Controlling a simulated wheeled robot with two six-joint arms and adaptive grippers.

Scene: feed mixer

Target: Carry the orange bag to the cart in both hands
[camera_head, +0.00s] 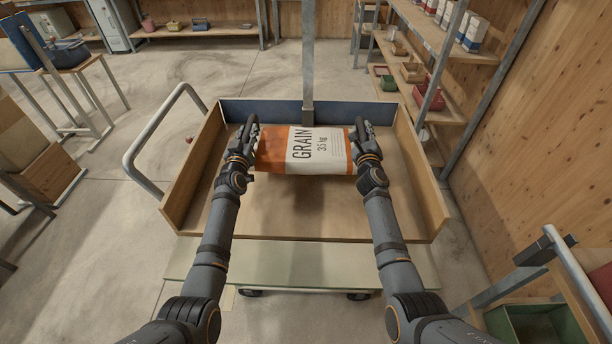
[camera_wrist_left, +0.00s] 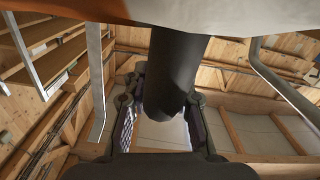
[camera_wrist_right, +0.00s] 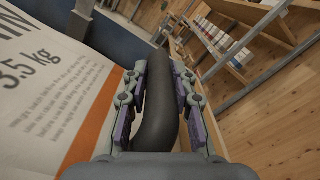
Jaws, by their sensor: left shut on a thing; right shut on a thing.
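The orange bag (camera_head: 302,150), orange and white with "GRAIN 3.5 kg" printed on it, hangs between my two grippers. It is over the wooden bed of the cart (camera_head: 270,218), and a shadow lies beneath it. My left gripper (camera_head: 250,124) is shut on a dark handle (camera_wrist_left: 175,75) at the bag's left end. My right gripper (camera_head: 362,127) is shut on another dark handle (camera_wrist_right: 157,110) at the right end. The bag's printed face also shows in the right wrist view (camera_wrist_right: 50,80). I cannot tell exactly how high the bag is above the bed.
The cart has raised wooden sides, a blue back panel (camera_head: 270,110) and a metal push handle (camera_head: 137,150) at left. A grey post (camera_head: 308,60) stands behind it. Shelves (camera_head: 440,60) with bins line the right. A green bin (camera_head: 530,325) is at lower right.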

